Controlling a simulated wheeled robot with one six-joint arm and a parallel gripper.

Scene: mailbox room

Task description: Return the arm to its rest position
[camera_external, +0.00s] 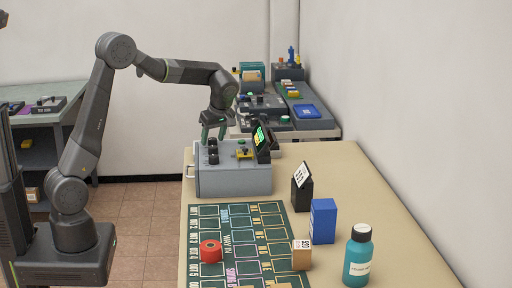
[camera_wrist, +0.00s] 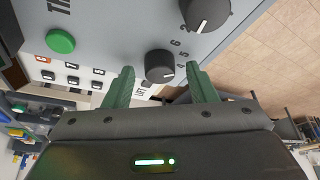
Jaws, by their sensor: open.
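My arm (camera_external: 100,110) is raised and bent over to the right, out over the table. My gripper (camera_external: 213,132) points down just above the grey control box (camera_external: 235,181), near its black knobs (camera_external: 212,150). In the wrist view my gripper (camera_wrist: 165,85) has its two green fingers apart, with a black knob (camera_wrist: 159,66) showing between and beyond them. I cannot tell whether the fingers touch the knob. Nothing is held.
The table (camera_external: 335,170) carries a green printed mat (camera_external: 240,235), a red roll (camera_external: 210,250), a small brown box (camera_external: 302,258), a blue box (camera_external: 323,220), a black item (camera_external: 301,190) and a teal bottle (camera_external: 358,262). A side bench (camera_external: 45,105) stands left behind my arm.

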